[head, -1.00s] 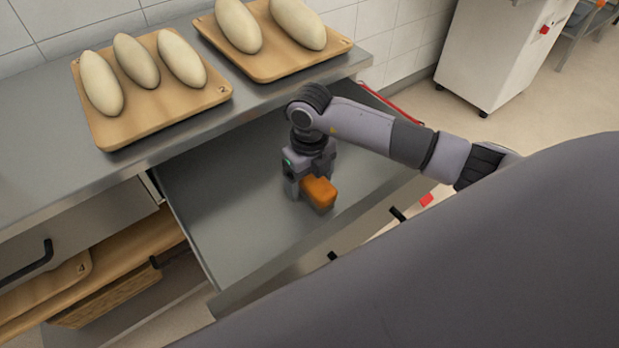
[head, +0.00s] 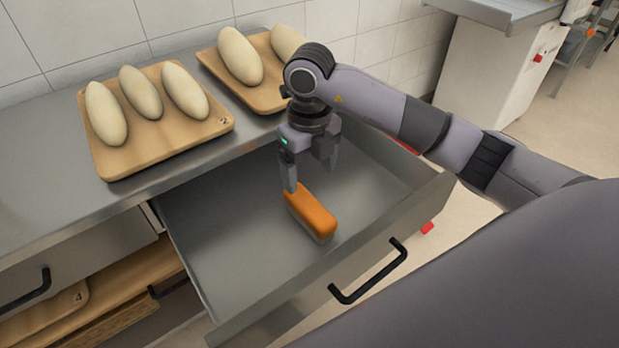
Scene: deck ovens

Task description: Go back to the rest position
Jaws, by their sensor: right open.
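My right gripper (head: 309,168) is open above the open drawer (head: 225,250), its fingers pointing down. An orange-topped block with a grey lower part (head: 311,213) lies in the drawer, just below the gripper and towards the drawer front. One finger overlaps the block's far end in the picture; I cannot tell whether they touch. Nothing shows between the fingers. My left gripper is not in the picture.
The steel counter (head: 50,150) carries a wooden board (head: 165,150) with three pale dough loaves and another board (head: 262,98) with more loaves, partly hidden by my arm. The drawer front (head: 400,225) has a black handle (head: 368,272). A white machine (head: 480,75) stands at the back right.

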